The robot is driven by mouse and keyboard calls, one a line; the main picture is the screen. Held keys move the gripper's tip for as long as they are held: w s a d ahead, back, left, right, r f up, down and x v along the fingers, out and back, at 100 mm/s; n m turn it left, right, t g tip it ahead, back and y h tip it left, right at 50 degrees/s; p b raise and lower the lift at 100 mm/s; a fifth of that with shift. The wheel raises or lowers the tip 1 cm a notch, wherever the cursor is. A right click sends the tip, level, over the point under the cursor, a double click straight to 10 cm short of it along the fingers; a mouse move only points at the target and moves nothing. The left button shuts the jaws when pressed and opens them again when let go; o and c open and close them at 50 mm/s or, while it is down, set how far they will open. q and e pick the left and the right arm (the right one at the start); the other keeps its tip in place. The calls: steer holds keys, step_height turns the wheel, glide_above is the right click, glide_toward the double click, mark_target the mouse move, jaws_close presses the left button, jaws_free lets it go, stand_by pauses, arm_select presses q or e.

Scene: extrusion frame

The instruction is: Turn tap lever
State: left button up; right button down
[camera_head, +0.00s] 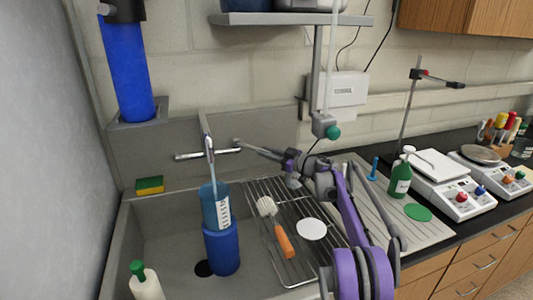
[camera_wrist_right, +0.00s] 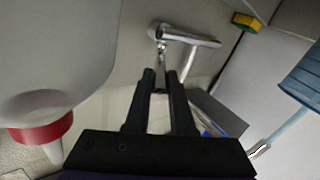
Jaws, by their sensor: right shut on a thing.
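The chrome tap (camera_head: 190,155) is on the wall behind the sink, with its spout pointing forward. A pale blue stream (camera_head: 211,168) runs from the spout into a blue labelled container (camera_head: 214,208) standing in the sink. My right gripper (camera_head: 245,148) reaches in from the right to the tap's right end. In the right wrist view, the tap (camera_wrist_right: 190,38) is ahead of my right gripper (camera_wrist_right: 161,76), whose fingers are shut on the thin tap lever (camera_wrist_right: 161,52). The fingers hide the lever's end. My left gripper is not in view.
A yellow-green sponge (camera_head: 149,185) sits on the left rim. A pale bottle with a red cap (camera_wrist_right: 42,128) is close left of the gripper in the wrist view.

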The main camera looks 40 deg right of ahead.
steer(key=c, duration=0.8)
jaws_free()
steer(key=shift+o, duration=0.2)
steer(key=b+v, duration=0.1)
steer(key=v, duration=0.9)
steer(key=shift+s, duration=0.4)
steer(key=shift+d, duration=0.15)
